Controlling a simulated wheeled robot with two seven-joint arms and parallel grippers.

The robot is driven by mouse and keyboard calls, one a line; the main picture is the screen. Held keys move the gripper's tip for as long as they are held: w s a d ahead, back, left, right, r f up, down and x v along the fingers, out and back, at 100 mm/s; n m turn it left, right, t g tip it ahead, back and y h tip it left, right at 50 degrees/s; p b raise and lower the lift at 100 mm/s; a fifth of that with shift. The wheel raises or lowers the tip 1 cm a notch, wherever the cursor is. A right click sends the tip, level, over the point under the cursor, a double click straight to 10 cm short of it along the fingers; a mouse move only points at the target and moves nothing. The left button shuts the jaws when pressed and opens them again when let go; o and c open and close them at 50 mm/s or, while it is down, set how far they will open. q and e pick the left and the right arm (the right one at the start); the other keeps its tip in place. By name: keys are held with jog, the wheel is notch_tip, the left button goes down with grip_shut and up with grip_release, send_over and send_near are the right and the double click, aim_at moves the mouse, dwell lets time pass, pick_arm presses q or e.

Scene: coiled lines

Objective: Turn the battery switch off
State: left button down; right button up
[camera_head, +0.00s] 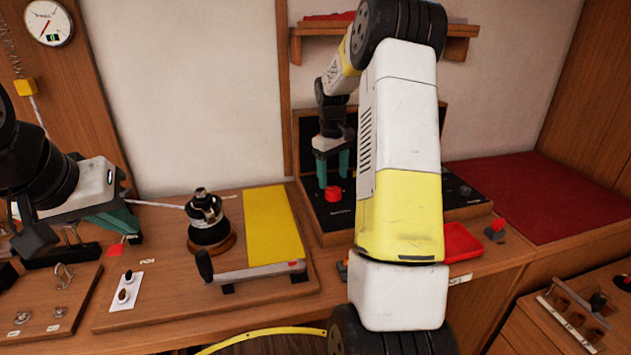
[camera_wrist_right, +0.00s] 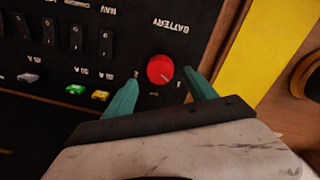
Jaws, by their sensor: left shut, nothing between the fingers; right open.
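The battery switch is a round red knob (camera_head: 333,193) on a black panel (camera_head: 310,205) at the back of the bench. In the right wrist view the knob (camera_wrist_right: 160,69) has an upside-down "BATTERY" label above it and small marks around it. A short pale line on the knob points to the lower right. My right gripper (camera_head: 332,178) is open, its teal fingers just above the knob. In the wrist view the fingertips (camera_wrist_right: 161,82) sit either side of the knob's lower edge; contact cannot be told. My left gripper (camera_head: 132,228) is shut and empty at the left.
Rocker switches (camera_wrist_right: 76,38) and coloured fuses (camera_wrist_right: 76,89) share the panel. A winch (camera_head: 208,220), a yellow mat (camera_head: 270,225) and a black-gripped handle (camera_head: 205,265) stand left of it. A red tray (camera_head: 460,242) lies right. My right arm hides part of the panel.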

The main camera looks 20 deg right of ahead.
aim_at(333, 189)
jog(key=shift+d+f, duration=0.15)
jog(key=shift+f, duration=2.05)
jog(key=c, duration=1.4)
jog(key=shift+m, duration=0.5)
jog(key=m, duration=0.5)
jog(key=shift+m, duration=0.3)
jog(key=shift+w+m+g, duration=0.1)
jog(key=shift+m+g, duration=0.2)
jog(key=shift+m, duration=2.3)
